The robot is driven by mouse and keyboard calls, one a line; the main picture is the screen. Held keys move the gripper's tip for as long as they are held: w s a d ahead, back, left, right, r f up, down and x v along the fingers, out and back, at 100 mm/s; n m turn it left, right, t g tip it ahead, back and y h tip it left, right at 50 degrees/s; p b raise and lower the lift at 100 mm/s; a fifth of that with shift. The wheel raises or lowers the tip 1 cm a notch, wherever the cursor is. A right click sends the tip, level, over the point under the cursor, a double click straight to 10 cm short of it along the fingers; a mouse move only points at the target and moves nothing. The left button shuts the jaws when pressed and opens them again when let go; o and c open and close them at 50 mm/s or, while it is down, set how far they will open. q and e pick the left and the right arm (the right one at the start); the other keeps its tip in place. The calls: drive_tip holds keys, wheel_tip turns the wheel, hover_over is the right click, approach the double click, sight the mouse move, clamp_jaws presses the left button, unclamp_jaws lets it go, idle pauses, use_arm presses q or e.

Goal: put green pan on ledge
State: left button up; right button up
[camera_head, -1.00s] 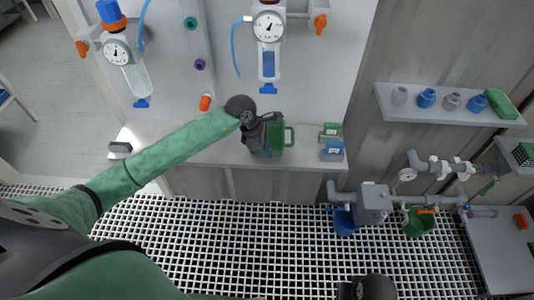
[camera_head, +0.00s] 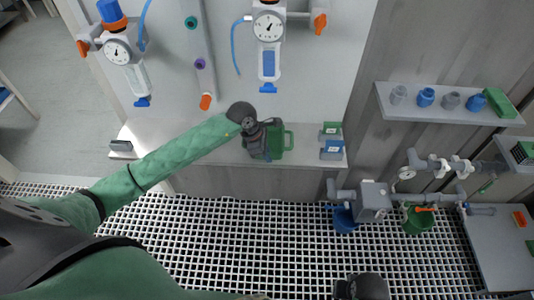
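A green round pan-like vessel (camera_head: 418,221) hangs or stands below the pipe valve at the right, partly covered by the pipework. The pale ledge (camera_head: 205,152) runs along the wall panel. My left gripper (camera_head: 264,148) is over the ledge, against the front left side of a green handled container (camera_head: 280,143). My wrist hides part of that container, and I cannot tell whether the fingers are open or shut on it. A dark part of my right arm shows at the bottom edge; its fingers are not clear.
A blue vessel (camera_head: 344,219) is beside the green one. A wall shelf (camera_head: 445,114) holds several fittings and a green box (camera_head: 500,103). Grated floor (camera_head: 260,240) lies in front.

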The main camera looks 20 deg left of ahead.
use_arm(q)
drive_tip(key=shift+o, duration=0.9)
drive_tip(key=shift+r, duration=0.15)
